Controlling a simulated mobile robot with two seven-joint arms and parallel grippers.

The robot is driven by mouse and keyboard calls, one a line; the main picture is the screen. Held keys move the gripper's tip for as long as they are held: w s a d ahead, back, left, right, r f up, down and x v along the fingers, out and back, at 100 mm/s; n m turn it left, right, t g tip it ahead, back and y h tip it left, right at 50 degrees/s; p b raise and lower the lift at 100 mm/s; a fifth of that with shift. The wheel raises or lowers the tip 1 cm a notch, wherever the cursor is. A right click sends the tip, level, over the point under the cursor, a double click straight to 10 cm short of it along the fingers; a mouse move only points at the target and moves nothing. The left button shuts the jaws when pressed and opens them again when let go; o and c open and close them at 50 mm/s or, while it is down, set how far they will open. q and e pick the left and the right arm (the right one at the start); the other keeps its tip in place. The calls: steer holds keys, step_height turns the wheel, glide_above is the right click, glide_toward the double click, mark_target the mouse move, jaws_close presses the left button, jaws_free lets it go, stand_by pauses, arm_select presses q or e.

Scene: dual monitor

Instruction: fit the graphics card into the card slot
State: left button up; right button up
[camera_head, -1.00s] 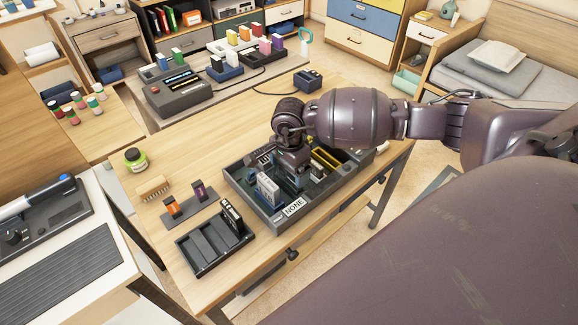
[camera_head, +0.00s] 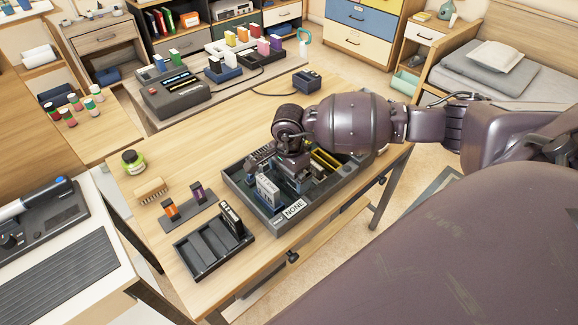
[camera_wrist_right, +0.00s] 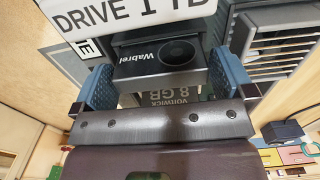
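The graphics card (camera_wrist_right: 150,62), black with the name Wabrel and a round fan, shows in the right wrist view inside the open computer case (camera_head: 340,187). My right gripper (camera_wrist_right: 164,82) is over it, with its blue pads spread wide on either side. The pads look open, with the card lying between their tips; any contact is hard to judge. In the head view my right gripper (camera_head: 278,158) is low in the case and hides the card and most of the slot. My left gripper is not in view.
A white drive (camera_head: 268,189) marked Drive 1 TB stands in the case close to my gripper. A dark tray (camera_head: 198,257) and a small rack (camera_head: 190,212) stand left of the case, with a brush (camera_head: 150,190).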

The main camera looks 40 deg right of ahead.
step_height(320, 180, up, 3)
steer(key=shift+f, duration=0.1)
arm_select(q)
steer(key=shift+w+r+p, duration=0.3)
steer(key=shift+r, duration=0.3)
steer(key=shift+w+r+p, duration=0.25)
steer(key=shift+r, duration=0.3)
arm_select(e)
step_height(320, 180, up, 8)
